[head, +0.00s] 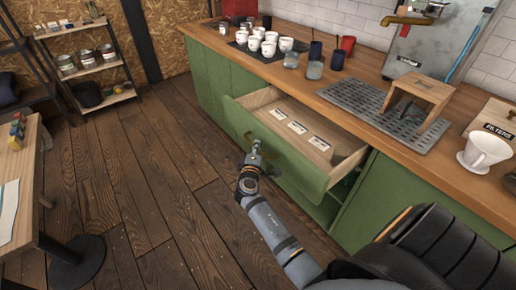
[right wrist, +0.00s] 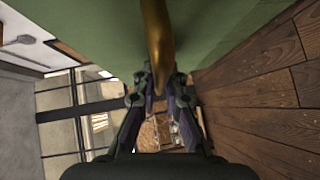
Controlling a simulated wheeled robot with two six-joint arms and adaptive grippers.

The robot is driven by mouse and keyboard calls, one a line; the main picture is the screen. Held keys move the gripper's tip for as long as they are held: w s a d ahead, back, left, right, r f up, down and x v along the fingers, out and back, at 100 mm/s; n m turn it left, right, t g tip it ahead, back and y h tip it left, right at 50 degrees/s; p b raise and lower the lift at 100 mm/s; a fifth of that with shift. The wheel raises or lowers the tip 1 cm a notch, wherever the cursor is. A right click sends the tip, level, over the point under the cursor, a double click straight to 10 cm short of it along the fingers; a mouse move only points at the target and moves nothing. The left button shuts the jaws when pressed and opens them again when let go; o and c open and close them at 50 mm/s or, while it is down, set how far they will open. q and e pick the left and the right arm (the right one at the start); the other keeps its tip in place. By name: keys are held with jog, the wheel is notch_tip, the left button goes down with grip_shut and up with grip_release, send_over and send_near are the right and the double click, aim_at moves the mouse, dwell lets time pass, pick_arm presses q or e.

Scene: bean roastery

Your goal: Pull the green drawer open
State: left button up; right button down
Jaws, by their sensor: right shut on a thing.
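The green drawer (head: 302,174) stands open from the green cabinet under the counter. Its wooden inside shows, with several white labelled packets (head: 298,128) lying in it. A brass handle is on its front; in the right wrist view the handle (right wrist: 155,45) runs between my fingers. My right gripper (head: 255,150) is at the drawer front and is shut on the handle; its fingers (right wrist: 160,85) also show in the right wrist view. My gripper partly hides the handle in the head view. My left gripper is not in view.
A table (head: 30,185) stands at the left. The wooden floor (head: 150,180) before the drawer is clear.

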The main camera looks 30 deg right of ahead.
jog(key=shift+a, duration=0.35)
jog(key=c, duration=1.4)
grip_release()
